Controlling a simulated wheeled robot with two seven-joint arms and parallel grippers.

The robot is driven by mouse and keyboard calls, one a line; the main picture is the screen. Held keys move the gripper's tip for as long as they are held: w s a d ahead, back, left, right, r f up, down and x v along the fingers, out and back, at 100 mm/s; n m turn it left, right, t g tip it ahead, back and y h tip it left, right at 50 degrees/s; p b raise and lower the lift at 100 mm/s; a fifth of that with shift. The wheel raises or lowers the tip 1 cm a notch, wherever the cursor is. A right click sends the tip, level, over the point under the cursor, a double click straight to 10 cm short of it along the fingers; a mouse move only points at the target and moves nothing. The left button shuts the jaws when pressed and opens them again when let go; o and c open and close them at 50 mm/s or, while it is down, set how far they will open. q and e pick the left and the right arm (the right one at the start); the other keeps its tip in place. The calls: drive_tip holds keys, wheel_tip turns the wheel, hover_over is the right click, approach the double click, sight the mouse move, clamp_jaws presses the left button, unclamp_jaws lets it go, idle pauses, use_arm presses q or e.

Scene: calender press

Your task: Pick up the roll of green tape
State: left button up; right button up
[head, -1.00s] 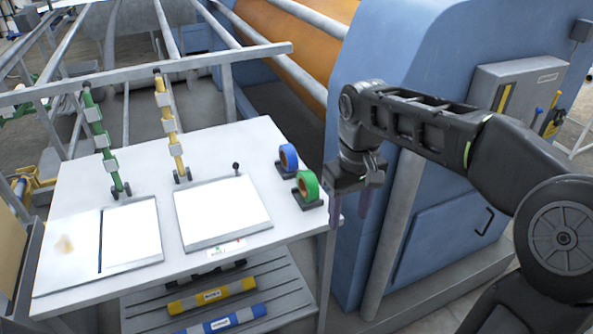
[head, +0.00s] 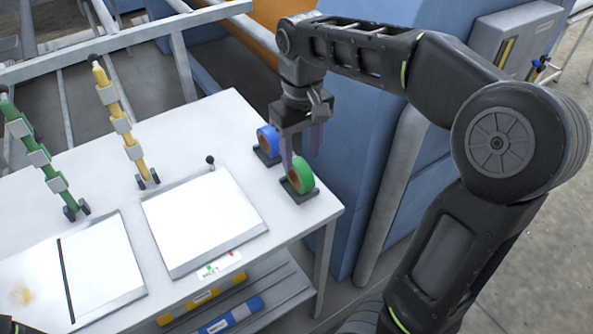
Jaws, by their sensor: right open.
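The roll of green tape (head: 303,176) stands upright on a small dark holder near the right front corner of the white table (head: 300,222). A roll of blue tape (head: 268,141) stands in a similar holder just behind it. My right gripper (head: 302,160) points down, open, directly above and around the area of the green roll. Its fingers show beside and behind the top of the roll; I cannot tell whether they touch it. My left gripper is not in view.
Two white panels (head: 203,220) lie on the table, with a green upright (head: 38,158) and a yellow upright (head: 120,122) behind them. A blue machine body (head: 365,150) stands close to the table's right edge. Yellow and blue rolls lie on the lower shelf.

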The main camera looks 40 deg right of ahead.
sight(300, 177)
drive_tip(key=shift+f, duration=1.3)
drive_tip(key=shift+a+f+p, duration=0.1)
drive_tip(key=shift+f+p, duration=0.5)
drive_tip(key=shift+f, duration=2)
drive_tip(key=shift+c, duration=0.2)
clamp_jaws()
